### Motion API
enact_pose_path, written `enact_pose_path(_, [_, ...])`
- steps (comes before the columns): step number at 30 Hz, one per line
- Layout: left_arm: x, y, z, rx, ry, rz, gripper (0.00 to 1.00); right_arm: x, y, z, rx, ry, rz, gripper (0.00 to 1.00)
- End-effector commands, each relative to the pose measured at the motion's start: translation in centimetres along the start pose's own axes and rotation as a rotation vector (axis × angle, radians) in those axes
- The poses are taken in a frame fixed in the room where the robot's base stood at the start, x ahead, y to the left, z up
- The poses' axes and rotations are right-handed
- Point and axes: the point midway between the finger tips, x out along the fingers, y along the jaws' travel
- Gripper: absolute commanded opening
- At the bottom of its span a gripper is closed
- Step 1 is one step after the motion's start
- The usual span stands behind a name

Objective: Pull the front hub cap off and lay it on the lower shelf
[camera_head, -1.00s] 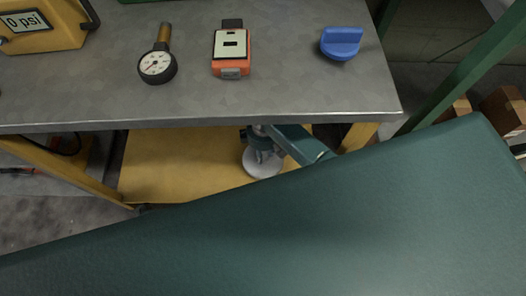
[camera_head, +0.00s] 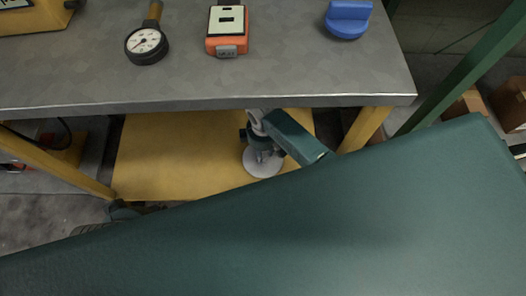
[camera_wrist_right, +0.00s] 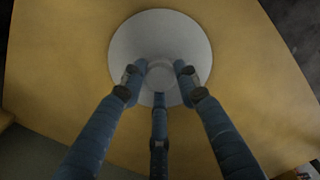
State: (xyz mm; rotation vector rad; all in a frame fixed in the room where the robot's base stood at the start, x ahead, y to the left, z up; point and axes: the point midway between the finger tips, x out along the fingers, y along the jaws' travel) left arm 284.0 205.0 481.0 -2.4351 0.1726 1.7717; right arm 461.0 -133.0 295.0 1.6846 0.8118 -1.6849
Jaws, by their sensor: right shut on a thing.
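The hub cap (camera_head: 262,168) is a pale grey round disc. It is over the yellow lower shelf (camera_head: 165,160), beneath the grey tabletop. My right gripper (camera_head: 262,150) is shut on the hub cap from above. In the right wrist view, three blue fingers close around the small raised knob at the middle of the hub cap (camera_wrist_right: 160,30), with the yellow shelf (camera_wrist_right: 60,70) behind it. I cannot tell whether the disc touches the shelf or hangs just above it. My left gripper is not clearly in view.
The grey tabletop (camera_head: 290,75) overhangs the shelf. On it are a pressure gauge (camera_head: 147,44), an orange meter (camera_head: 227,32) and a blue knob (camera_head: 347,20). Yellow legs (camera_head: 62,160) flank the shelf. The shelf left of the hub cap is clear.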

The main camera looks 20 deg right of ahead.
Motion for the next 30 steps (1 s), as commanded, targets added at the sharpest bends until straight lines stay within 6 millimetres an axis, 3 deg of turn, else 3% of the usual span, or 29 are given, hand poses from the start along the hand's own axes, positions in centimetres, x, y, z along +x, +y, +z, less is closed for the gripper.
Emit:
enact_pose_path(5, [0.0,0.0,0.0,0.000,0.000,0.000,0.40,-0.1,0.0,0.0,0.000,0.000,0.000,0.00])
enact_pose_path(6, [0.0,0.0,0.0,0.000,0.000,0.000,0.40,-0.1,0.0,0.0,0.000,0.000,0.000,0.36])
enact_pose_path(9, [0.0,0.0,0.0,0.000,0.000,0.000,0.40,-0.1,0.0,0.0,0.000,0.001,0.000,0.53])
enact_pose_path(20, [0.0,0.0,0.0,0.000,0.000,0.000,0.40,-0.5,0.0,-0.1,0.000,0.002,0.001,0.53])
enact_pose_path(23, [0.0,0.0,0.0,0.000,0.000,0.000,0.40,-1.9,0.1,-0.2,0.000,0.005,0.002,0.53])
enact_pose_path(30, [0.0,0.0,0.0,0.000,0.000,0.000,0.40,-7.0,0.1,-0.1,-0.001,0.005,0.004,0.53])
